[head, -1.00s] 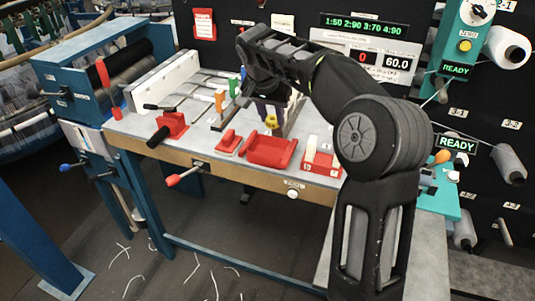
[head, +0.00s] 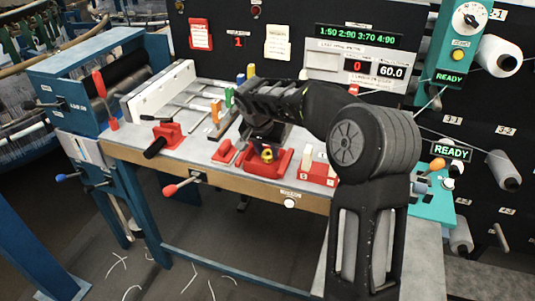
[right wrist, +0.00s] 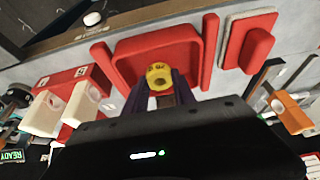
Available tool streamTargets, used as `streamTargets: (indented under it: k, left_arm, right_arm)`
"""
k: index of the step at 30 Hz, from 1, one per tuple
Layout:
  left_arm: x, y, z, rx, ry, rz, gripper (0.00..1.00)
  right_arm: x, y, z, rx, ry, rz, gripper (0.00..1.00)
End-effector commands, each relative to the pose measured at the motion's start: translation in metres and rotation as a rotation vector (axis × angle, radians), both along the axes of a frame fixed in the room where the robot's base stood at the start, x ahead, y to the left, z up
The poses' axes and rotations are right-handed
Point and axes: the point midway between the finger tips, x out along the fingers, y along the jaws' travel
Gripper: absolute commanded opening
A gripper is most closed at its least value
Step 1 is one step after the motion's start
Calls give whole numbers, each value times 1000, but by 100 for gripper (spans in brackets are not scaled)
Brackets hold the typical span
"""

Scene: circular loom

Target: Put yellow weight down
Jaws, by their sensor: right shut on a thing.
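In the right wrist view the weight overlaps the near edge of the red tray (right wrist: 160,48). I cannot tell whether it touches the tray. My left gripper is not in view.
A red block with white pieces (head: 318,172) stands right of the tray. A small red piece (head: 225,151) lies left of it. Coloured upright tabs (head: 229,97) stand behind, and a red clamp with a black handle (head: 164,138) is further left. The bench front edge (head: 240,183) is close.

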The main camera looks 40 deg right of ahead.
Motion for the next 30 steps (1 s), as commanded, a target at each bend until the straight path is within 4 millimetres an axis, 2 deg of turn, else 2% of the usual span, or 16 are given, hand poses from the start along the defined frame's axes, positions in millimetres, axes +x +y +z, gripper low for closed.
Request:
streamTargets:
  k: [3, 15, 16, 18, 30]
  left_arm:
    - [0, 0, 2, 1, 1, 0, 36]
    - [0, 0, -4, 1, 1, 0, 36]
    - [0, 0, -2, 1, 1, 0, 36]
    - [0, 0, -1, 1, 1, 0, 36]
    - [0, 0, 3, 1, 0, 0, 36]
  right_arm:
    - [0, 0, -12, 0, 2, 1, 0]
    - [0, 0, -18, 0, 0, 1, 0]
    - [0, 0, -16, 1, -1, 0, 34]
    - [0, 0, -16, 1, -1, 0, 39]
    - [0, 0, -11, 1, -1, 0, 40]
